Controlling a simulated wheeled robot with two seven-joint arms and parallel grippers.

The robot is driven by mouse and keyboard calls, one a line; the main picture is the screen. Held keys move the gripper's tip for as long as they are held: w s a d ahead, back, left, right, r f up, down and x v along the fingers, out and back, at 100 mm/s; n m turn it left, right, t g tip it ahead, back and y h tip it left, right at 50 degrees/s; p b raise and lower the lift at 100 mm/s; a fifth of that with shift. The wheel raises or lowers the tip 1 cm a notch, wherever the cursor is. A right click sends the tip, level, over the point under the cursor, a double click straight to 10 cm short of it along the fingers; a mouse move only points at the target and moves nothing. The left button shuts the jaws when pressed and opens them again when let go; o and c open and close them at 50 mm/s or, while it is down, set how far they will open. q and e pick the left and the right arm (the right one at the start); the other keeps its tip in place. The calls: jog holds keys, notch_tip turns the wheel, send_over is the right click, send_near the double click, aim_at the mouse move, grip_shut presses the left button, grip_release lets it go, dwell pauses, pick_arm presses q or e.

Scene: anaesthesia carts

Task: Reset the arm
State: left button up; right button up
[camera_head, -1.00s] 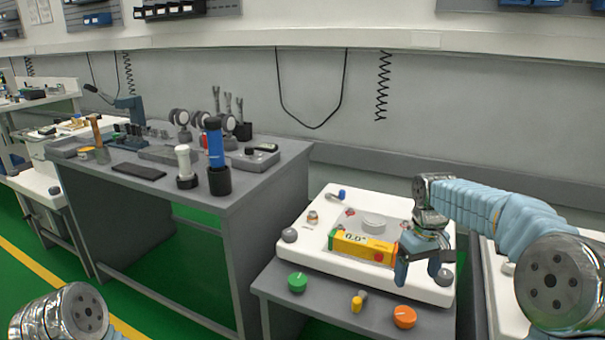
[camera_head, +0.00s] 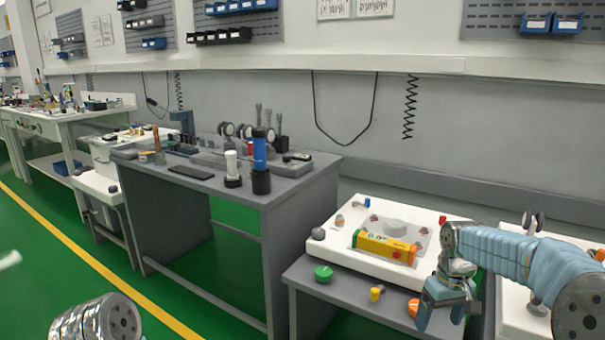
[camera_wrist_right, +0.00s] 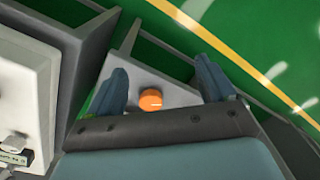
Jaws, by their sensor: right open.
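My right gripper (camera_head: 440,312) points down at the right front of the low grey table, its two blue fingers apart with nothing between them. In the right wrist view its fingers (camera_wrist_right: 160,88) show spread, with an orange knob (camera_wrist_right: 151,100) on the grey surface beyond them. Of my left arm only a metal joint shows at the bottom left; the left gripper is out of view.
A white cart top (camera_head: 340,258) holds a yellow-orange box (camera_head: 384,247). A green knob (camera_head: 323,273) and a small yellow piece (camera_head: 376,293) sit on the grey shelf (camera_head: 345,300) before it. A grey workbench (camera_head: 262,196) with tools stands left. Green floor is open at left.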

jog(key=s+a+f+y, duration=0.1)
jog(key=s+a+f, duration=0.1)
jog(key=a+f, duration=0.35)
jog(key=s+a+f+y, duration=0.1)
jog(key=s+a+f, duration=0.1)
jog(key=f, duration=0.7)
jog(key=s+a+f, duration=0.2)
jog(key=a+f, duration=0.2)
jog(key=f, duration=0.4)
jog(key=s+a+f+m, duration=0.1)
jog(key=s+a+f, duration=0.1)
jog(key=s, duration=0.3)
jog(key=s+a+f+m+y, duration=0.1)
jog(key=s+a+f, duration=0.2)
jog(key=s, duration=0.3)
jog(key=s+a+f+m, duration=0.1)
jog(key=s+a+f, duration=0.2)
jog(key=s, duration=0.3)
jog(key=shift+a+f+m+y, duration=0.15)
jog(key=shift+f+m+y, duration=0.2)
jog(key=shift+f, duration=0.5)
